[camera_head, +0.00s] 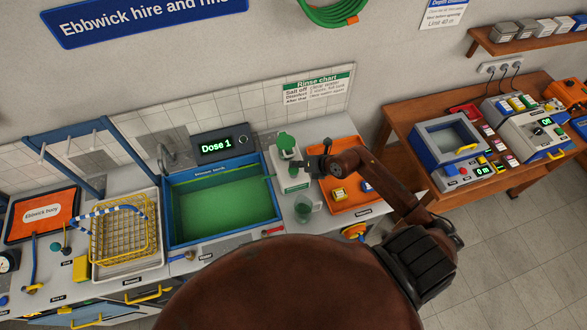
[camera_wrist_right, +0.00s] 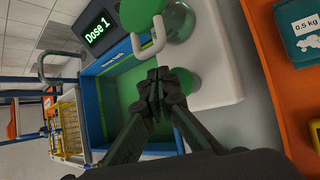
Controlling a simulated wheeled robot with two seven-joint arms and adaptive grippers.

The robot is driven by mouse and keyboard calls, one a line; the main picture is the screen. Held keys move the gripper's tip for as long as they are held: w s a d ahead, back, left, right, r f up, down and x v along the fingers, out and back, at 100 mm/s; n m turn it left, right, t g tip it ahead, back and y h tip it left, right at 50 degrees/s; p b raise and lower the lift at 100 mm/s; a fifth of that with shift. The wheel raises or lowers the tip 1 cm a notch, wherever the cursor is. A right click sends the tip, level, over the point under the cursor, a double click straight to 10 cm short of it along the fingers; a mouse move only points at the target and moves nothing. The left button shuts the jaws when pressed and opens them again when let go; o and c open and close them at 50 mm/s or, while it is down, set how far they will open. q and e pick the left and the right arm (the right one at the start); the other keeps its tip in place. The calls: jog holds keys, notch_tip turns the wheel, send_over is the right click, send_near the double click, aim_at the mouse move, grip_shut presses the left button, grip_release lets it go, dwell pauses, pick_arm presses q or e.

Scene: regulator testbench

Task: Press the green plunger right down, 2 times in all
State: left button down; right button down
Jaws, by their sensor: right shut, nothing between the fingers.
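The green plunger (camera_head: 286,140) tops a white dispenser (camera_head: 291,181) at the right of the green basin. My right gripper (camera_head: 325,163) is shut and empty, just right of the dispenser in the head view. In the right wrist view the closed fingertips (camera_wrist_right: 157,80) show near a white curved spout (camera_wrist_right: 152,46) and green round parts of the dispenser. I cannot tell from that view whether they touch. A display (camera_head: 219,145) behind the basin reads "Dose 1". My left gripper is not in view.
An orange tray (camera_head: 349,204) with small blocks lies to the right. The blue-rimmed basin (camera_head: 222,240) and a yellow basket (camera_head: 124,232) are to the left. A wooden table (camera_head: 404,112) with devices stands farther right.

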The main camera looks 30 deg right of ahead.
aim_at(295, 170)
jog(key=shift+r+p, duration=2.1)
jog(key=shift+r, duration=0.45)
jog(key=shift+f, duration=0.1)
